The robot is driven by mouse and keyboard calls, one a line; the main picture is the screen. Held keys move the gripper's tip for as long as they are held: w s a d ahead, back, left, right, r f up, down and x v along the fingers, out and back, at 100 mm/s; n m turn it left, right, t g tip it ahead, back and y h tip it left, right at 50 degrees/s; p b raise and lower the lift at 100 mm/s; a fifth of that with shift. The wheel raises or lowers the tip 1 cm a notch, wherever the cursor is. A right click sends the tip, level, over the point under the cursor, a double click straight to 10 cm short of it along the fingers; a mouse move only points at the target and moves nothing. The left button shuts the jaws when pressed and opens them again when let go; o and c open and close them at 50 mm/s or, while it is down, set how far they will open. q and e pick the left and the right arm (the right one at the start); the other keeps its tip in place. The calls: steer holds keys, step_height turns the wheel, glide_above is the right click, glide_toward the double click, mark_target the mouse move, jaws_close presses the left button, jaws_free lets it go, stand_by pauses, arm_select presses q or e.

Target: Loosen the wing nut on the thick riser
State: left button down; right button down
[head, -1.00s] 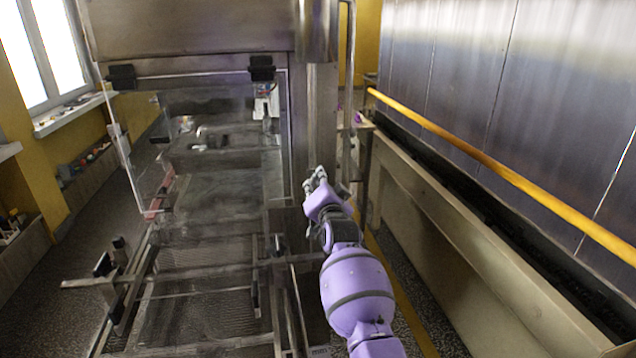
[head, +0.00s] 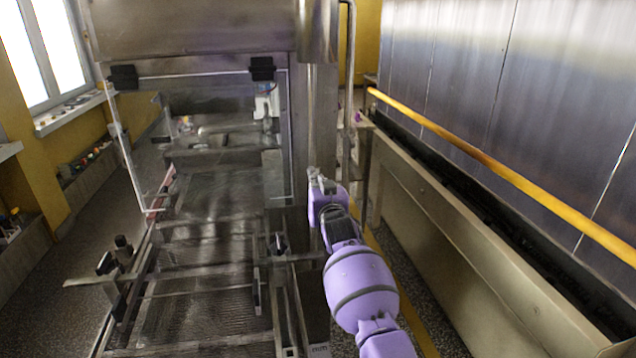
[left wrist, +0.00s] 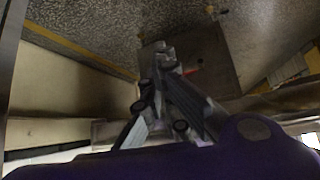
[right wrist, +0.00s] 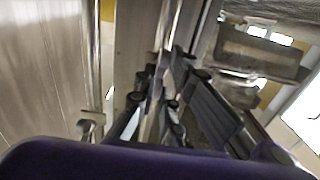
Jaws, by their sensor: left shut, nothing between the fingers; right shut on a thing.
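In the head view my right gripper (head: 322,182) is up at the machine's right-hand post, by the upright metal riser (head: 311,110). The right wrist view shows the riser (right wrist: 166,22) rising just beyond the right fingertips (right wrist: 168,72). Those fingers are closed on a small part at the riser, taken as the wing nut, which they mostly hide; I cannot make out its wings. My left gripper (left wrist: 165,55) shows only in the left wrist view. It is shut and empty, above the speckled floor and a dark flat plate.
The open-framed mesh conveyor (head: 200,285) lies left of my right arm, with black-knobbed clamps (head: 104,263) at its side. A steel hood (head: 195,28) hangs above. A bent pipe (head: 348,100) stands right of the post. A yellow rail (head: 500,172) runs along the right-hand machine.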

steer(key=shift+r, duration=0.2)
stand_by(0.4)
steer(key=c, duration=2.1)
jaws_free()
steer(key=shift+o, duration=1.3)
steer(key=shift+w, duration=0.1)
steer(key=shift+f, duration=0.15)
steer(key=s+d, duration=0.2)
steer(key=s, duration=0.9)
steer(key=shift+s+d, duration=0.15)
steer(key=shift+s, duration=0.25)
steer(key=shift+f, duration=0.1)
